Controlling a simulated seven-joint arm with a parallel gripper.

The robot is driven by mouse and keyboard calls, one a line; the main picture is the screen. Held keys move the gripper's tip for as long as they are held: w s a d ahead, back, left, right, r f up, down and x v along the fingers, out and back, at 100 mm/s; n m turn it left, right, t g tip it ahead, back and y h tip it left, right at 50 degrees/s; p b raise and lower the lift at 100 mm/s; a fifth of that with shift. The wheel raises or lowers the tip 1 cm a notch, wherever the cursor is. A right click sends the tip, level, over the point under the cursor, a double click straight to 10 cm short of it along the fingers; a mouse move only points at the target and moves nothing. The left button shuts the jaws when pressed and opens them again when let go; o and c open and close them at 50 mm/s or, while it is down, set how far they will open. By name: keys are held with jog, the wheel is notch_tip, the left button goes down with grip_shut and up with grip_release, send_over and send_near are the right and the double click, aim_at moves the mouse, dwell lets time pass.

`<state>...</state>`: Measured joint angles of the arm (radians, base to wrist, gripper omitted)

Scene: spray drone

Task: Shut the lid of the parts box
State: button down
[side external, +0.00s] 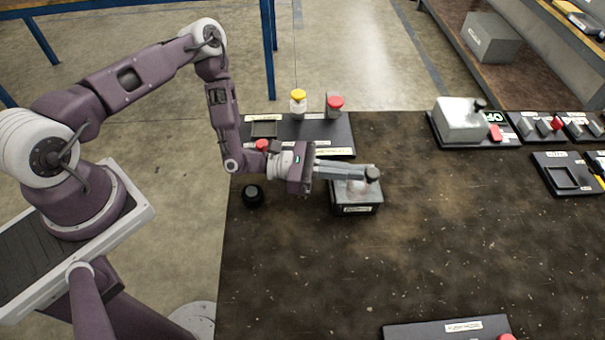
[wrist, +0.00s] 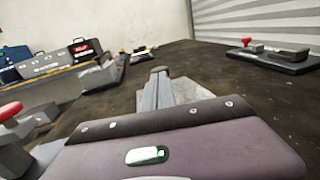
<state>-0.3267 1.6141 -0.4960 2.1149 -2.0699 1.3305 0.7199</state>
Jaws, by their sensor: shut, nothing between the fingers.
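The parts box (side external: 357,209) is a small grey metal box with a label on its front, standing on the dark table. Its lid (side external: 350,189) shows as a pale top surface, with a dark round knob (side external: 373,174) at its far right. My gripper (side external: 366,172) is shut and empty, reaching level from the left across the top of the box, its tips at the knob. The fingers hide the back of the lid, so I cannot tell whether it is fully down or whether they touch it. In the wrist view the pale lid (wrist: 193,91) shows beside the shut fingers.
A panel with a yellow knob (side external: 298,97) and a red knob (side external: 335,102) lies behind my wrist. A black round knob (side external: 253,196) is near the left edge. A larger grey box (side external: 460,120) stands at the back right. The table right of the parts box is clear.

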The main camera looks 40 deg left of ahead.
jog(key=v, duration=1.3)
jog(key=shift+s+a, duration=0.1)
jog(key=shift+a, duration=0.25)
notch_tip(320, 180, up, 13)
jog(key=s+d+m+g+h, duration=0.2)
jog(key=d+m+g, duration=0.1)
jog(key=m+g, duration=0.6)
jog(key=s+d+r+m+g+y, duration=0.1)
jog(key=s+r+m+g+y, duration=0.45)
jog(key=s+r+m, duration=0.4)
jog(key=s+a+r+m+t+y, duration=0.6)
jog(key=a+t+y, duration=0.3)
jog(key=y, duration=0.2)
jog(key=shift+s+a+r+t, duration=0.35)
jog(key=shift+s+r, duration=0.35)
jog(key=shift+m, duration=0.25)
